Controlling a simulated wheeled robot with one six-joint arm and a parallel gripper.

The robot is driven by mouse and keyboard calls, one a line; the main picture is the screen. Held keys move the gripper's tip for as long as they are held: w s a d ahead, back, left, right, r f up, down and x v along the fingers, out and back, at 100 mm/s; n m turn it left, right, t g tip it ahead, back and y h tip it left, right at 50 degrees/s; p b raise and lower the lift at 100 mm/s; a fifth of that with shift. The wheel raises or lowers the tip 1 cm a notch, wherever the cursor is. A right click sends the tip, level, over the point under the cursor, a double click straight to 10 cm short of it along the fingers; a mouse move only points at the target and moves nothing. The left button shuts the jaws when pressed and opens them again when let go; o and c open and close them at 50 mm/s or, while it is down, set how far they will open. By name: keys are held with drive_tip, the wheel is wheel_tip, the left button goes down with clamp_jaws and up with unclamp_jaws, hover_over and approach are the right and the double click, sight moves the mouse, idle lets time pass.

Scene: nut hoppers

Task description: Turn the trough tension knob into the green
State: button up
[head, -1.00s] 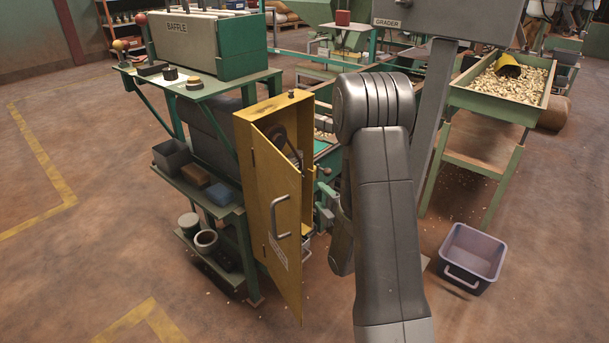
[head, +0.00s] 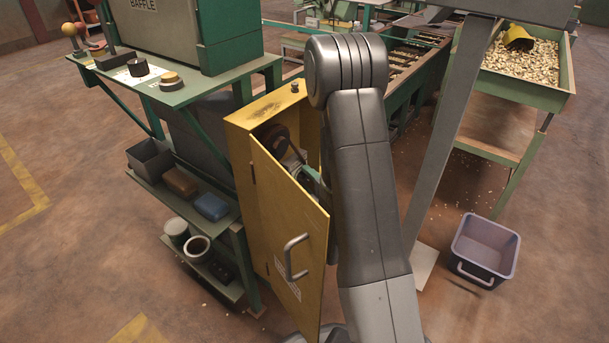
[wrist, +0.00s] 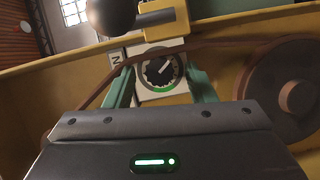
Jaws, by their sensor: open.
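The tension knob (wrist: 160,71) is a dark round dial on a pale plate in the wrist view. Its light mark seems to point to the upper right, and a green arc shows along its lower edge. My gripper (wrist: 161,92) is open, its dark body filling the bottom of the wrist view, with the knob ahead. Teal pieces show on both sides of the knob; I cannot tell whether they are my fingers or part of the machine. No contact with the knob is visible.
The yellow cabinet (head: 242,170) has its door (head: 287,225) ajar, close to my arm. A belt (wrist: 235,43) runs to a pulley (wrist: 285,90) at the right. A dark ball (wrist: 111,14) hangs close above. A grey bin (head: 484,250) stands on the floor at right.

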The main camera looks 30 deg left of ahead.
drive_tip(key=c, duration=1)
drive_tip(key=m, duration=0.1)
drive_tip(key=m+g+h, duration=0.1)
drive_tip(key=m, duration=0.2)
drive_tip(key=shift+w+r, duration=0.1)
drive_tip(key=shift+r, duration=0.2)
drive_tip(key=shift+w+m+g+h+p, duration=0.1)
drive_tip(key=shift+m+g+h+p, duration=0.4)
drive_tip(key=shift+m+g+p, duration=0.8)
drive_tip(key=shift+m+b, duration=0.4)
drive_tip(key=o, duration=1)
